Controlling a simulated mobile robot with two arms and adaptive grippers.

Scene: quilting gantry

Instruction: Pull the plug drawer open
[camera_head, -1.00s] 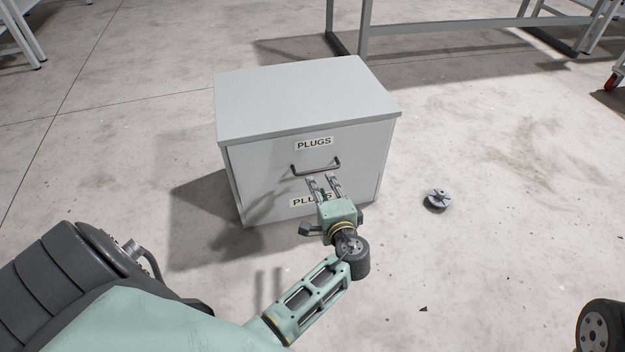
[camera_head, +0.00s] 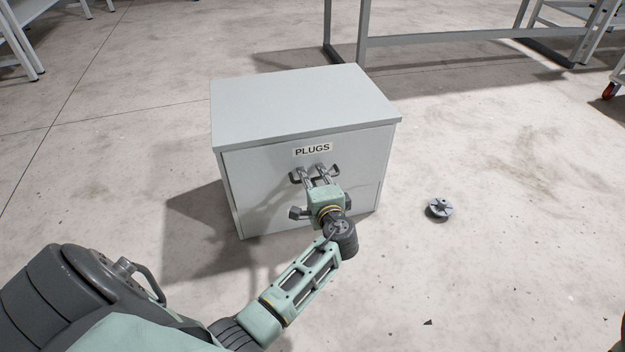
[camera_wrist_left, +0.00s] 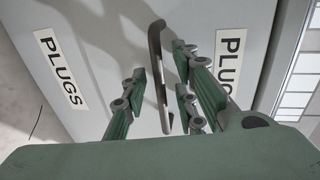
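The plug drawer is in a grey cabinet (camera_head: 300,105), its front (camera_head: 255,175) flush and shut. An upper PLUGS label (camera_head: 313,149) sits above its dark bar handle (camera_head: 336,170). My left gripper (camera_head: 312,172) is at the handle and hides its middle. In the left wrist view the handle (camera_wrist_left: 157,60) passes between the spread fingers (camera_wrist_left: 158,92), with gaps showing on both sides. Two PLUGS labels show there, one on the left (camera_wrist_left: 61,70) and one on the right (camera_wrist_left: 229,62). My right gripper is not in view.
A grey round part (camera_head: 440,207) lies on the floor right of the cabinet. A metal frame table (camera_head: 440,40) stands behind. The floor in front and to the right is mostly clear.

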